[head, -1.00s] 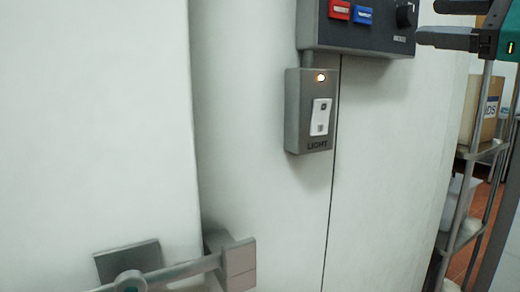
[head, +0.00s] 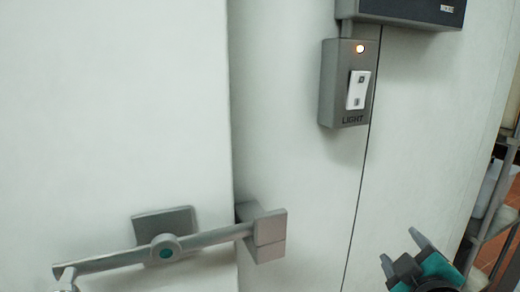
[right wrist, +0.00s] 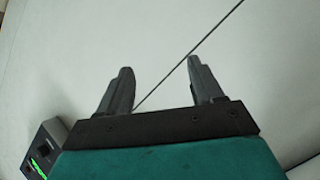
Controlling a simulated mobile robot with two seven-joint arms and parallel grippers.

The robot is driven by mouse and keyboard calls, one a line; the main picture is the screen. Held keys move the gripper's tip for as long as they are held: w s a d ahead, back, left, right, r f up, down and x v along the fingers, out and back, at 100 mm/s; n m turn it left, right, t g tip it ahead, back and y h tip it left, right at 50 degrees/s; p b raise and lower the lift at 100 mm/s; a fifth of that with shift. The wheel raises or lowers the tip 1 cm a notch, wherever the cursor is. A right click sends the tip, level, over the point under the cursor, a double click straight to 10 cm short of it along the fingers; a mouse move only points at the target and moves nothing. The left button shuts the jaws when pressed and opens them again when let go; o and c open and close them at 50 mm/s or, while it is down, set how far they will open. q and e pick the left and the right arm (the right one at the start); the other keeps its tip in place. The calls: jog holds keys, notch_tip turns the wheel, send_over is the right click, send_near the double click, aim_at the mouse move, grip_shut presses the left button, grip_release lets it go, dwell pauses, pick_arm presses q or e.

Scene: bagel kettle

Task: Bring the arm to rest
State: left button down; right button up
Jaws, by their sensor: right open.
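My right gripper (head: 400,252) is at the lower right of the head view, in front of the pale wall panel. Its two fingers stand apart with nothing between them. In the right wrist view, the open fingers (right wrist: 158,85) point at the white wall, where a thin dark seam runs diagonally. My left gripper is in neither view.
A grey light switch box (head: 327,95) with a lit orange lamp is on the wall. A dark control panel (head: 400,10) is above it. A grey door latch (head: 110,262) is at the lower left. A metal shelf rack (head: 484,225) stands at the right edge.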

jog(key=s+a+f+m+g+y, duration=0.2)
jog(key=s+a+f+m+g, duration=0.3)
jog(key=s+f, duration=0.6)
jog(key=s+a+f+m+g+y, duration=0.1)
jog(key=s+f+m+g, duration=0.1)
jog(key=s+f+g, duration=0.8)
pick_arm(q)
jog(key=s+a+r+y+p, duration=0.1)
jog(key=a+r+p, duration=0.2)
jog(key=p, duration=0.6)
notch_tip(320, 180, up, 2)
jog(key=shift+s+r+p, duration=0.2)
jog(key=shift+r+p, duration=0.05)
jog(key=shift+p, duration=0.1)
pick_arm(e)
jog(key=w+a+r+t+y, duration=0.1)
jog(key=w+t, duration=0.4)
jog(key=t, duration=0.5)
jog(key=shift+a+r+n+y, duration=0.4)
jog(key=shift+a+r, duration=0.2)
jog(key=shift+r, duration=0.1)
